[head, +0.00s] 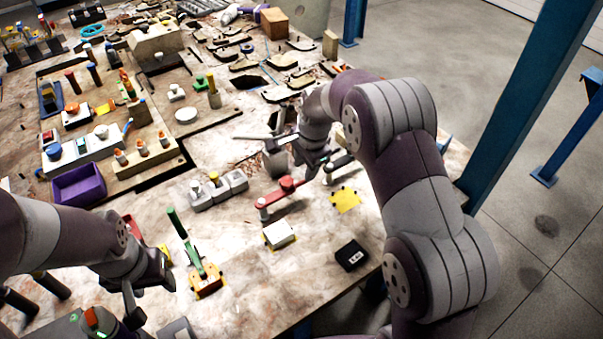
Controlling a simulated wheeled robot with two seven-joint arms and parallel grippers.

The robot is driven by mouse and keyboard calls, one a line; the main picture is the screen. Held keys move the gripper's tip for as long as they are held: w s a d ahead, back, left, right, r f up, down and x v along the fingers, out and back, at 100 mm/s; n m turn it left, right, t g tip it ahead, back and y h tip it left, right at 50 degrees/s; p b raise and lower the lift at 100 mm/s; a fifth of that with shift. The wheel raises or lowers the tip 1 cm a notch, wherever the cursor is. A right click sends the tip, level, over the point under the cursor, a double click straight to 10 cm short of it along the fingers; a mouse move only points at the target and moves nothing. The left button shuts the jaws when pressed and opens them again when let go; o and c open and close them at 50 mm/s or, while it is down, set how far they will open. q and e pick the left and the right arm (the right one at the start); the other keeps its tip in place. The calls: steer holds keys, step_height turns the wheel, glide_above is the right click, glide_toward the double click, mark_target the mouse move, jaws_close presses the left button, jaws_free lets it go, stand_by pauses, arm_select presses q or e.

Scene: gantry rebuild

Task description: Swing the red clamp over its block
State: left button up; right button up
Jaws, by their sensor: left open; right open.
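The red clamp (285,190) is a flat red arm lying above the table right of centre. A grey round post stands at its lower-left end, and its other end reaches up toward my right gripper (310,172). My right gripper is open just above that end; I cannot tell whether it touches it. A white block (280,233) on a yellow base stands in front of the clamp, apart from it; I cannot tell whether it is the clamp's block. My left gripper (148,292) is open at the lower left, far from the clamp.
A green-handled clamp (194,258) stands between my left gripper and the white block. Grey blocks (215,190) stand left of the red clamp. A yellow patch (345,199) and a black box (351,255) lie to the right. A purple bin (80,184) is at left.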

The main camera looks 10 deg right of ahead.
mark_target(302, 181)
steer(key=f, duration=0.2)
steer(key=w+f, duration=0.1)
steer(key=f, duration=0.2)
steer(key=shift+w+a+f, duration=0.1)
steer(key=shift+a+f, duration=0.1)
steer(key=shift+f, duration=0.1)
jaws_close()
